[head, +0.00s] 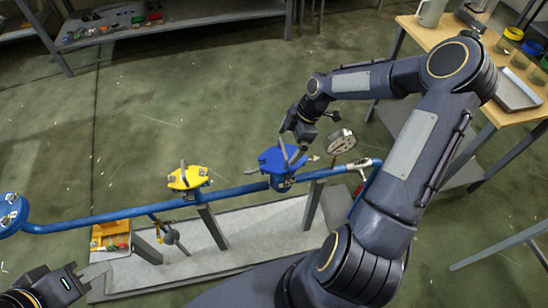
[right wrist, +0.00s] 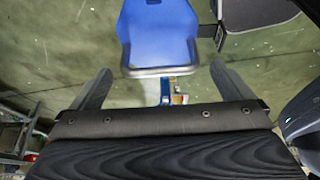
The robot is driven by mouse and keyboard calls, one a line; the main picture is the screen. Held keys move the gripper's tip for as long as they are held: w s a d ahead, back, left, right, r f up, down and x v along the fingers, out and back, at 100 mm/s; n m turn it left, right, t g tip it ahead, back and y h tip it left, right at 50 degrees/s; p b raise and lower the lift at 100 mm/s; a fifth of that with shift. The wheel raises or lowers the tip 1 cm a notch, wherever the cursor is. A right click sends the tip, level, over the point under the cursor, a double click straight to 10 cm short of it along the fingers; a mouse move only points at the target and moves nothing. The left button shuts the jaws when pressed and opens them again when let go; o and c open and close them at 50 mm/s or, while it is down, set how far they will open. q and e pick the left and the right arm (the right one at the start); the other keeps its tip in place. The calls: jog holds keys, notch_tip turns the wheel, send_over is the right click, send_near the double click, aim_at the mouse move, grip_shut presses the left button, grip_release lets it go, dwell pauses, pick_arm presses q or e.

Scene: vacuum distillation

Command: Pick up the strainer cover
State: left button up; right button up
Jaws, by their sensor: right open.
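A blue fitting (head: 278,161) with a flat, angular top sits on the blue pipe in the middle of the head view; this seems to be the strainer with its cover. My right gripper (head: 302,148) is just above and behind it. In the right wrist view, the gripper (right wrist: 160,68) is open, and a blue part with a pale rim (right wrist: 158,35) shows between and beyond its fingers. Nothing is held. I cannot tell whether the fingers touch it. My left gripper (head: 92,279) is at the lower left, away from the pipe; its opening is unclear.
The blue pipe (head: 110,214) runs on posts above a grey base (head: 200,250). A yellow fitting (head: 188,178) and a pressure gauge (head: 341,142) flank the blue one. A wooden table (head: 440,38) with containers stands at the upper right. Open floor lies behind the pipe.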

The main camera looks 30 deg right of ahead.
aim_at(283, 149)
jog(key=p+x, duration=0.1)
jog(key=x, duration=0.5)
jog(key=shift+w+a+f, duration=0.1)
jog(key=shift+a+f, duration=0.05)
jog(key=shift+f, duration=0.1)
jog(key=shift+r, duration=0.1)
jog(key=c, duration=1.5)
